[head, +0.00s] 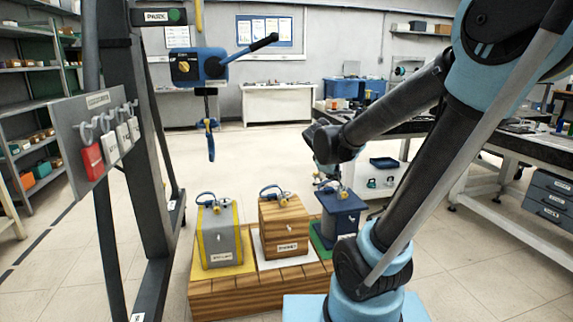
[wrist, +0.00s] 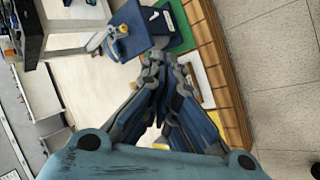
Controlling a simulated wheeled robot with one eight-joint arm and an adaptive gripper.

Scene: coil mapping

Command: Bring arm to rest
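My arm reaches from the right side of the head view, over the low wooden platform. My gripper (head: 324,176) hangs pointing down beside the top of the dark blue block, partly hidden behind my wrist. In the wrist view its two fingers (wrist: 154,62) come together at the tips, and I see nothing held between them. The dark blue block (head: 343,212) stands on a green mat at the platform's right end. It also shows beyond the fingertips in the wrist view (wrist: 133,34). I cannot tell whether the fingers touch its handle.
A grey block (head: 219,240) and a wooden block (head: 284,232), both with blue handles, share the wooden platform (head: 250,298). A dark frame with a blue hoist (head: 200,67) and a tag board (head: 97,125) stand at left. A workbench (head: 520,148) is at right. Open floor lies behind the platform.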

